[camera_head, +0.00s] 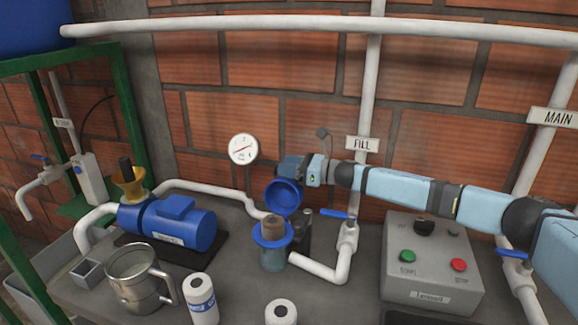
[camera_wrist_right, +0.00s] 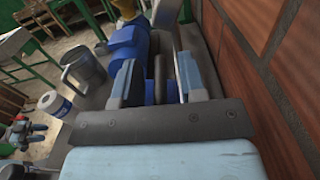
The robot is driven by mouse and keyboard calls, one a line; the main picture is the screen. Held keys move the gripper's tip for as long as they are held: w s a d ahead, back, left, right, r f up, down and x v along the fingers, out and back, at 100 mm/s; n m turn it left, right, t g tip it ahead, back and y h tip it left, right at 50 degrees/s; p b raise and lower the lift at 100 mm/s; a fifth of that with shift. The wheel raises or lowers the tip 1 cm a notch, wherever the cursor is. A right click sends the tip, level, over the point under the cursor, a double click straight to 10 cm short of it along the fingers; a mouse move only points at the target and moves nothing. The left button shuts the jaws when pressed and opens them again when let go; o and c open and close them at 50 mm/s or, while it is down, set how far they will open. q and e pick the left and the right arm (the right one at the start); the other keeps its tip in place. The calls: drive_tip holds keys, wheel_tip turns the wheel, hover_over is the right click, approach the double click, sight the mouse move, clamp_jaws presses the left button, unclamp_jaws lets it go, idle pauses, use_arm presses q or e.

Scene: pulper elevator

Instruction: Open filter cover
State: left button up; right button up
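The filter (camera_head: 273,257) stands on the counter, with a clear bowl, a blue rim and a brown cartridge showing at its top. Its round blue cover (camera_head: 283,197) is swung up, tilted steeply above and behind the rim, with its inside facing the head camera. My right gripper (camera_head: 286,167) is just above and behind the raised cover, pointing left. In the right wrist view its two fingers (camera_wrist_right: 159,78) are apart, with a dark curved thing behind or between them; I cannot tell whether they touch the cover.
A blue pump (camera_head: 178,224) stands left of the filter. A metal jug (camera_head: 139,277) and white bottles (camera_head: 201,299) stand in front. A blue-handled valve (camera_head: 347,233) and grey control box (camera_head: 432,263) are to the right. A gauge (camera_head: 243,149) is at the wall.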

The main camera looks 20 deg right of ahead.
clamp_jaws()
drive_tip(key=shift+s+a, duration=0.1)
drive_tip(key=shift+s, duration=0.05)
use_arm(q)
drive_tip(key=f+b, duration=0.1)
drive_tip(key=b, duration=0.1)
drive_tip(key=shift+b, duration=0.4)
use_arm(e)
drive_tip(key=s+n, duration=0.1)
drive_tip(key=s+a+r+n, duration=0.1)
drive_tip(key=s+a+n, duration=0.1)
drive_tip(key=n, duration=0.1)
drive_tip(key=shift+s+a+r, duration=0.15)
drive_tip(key=shift+s+r, duration=0.1)
drive_tip(key=shift+r, duration=0.05)
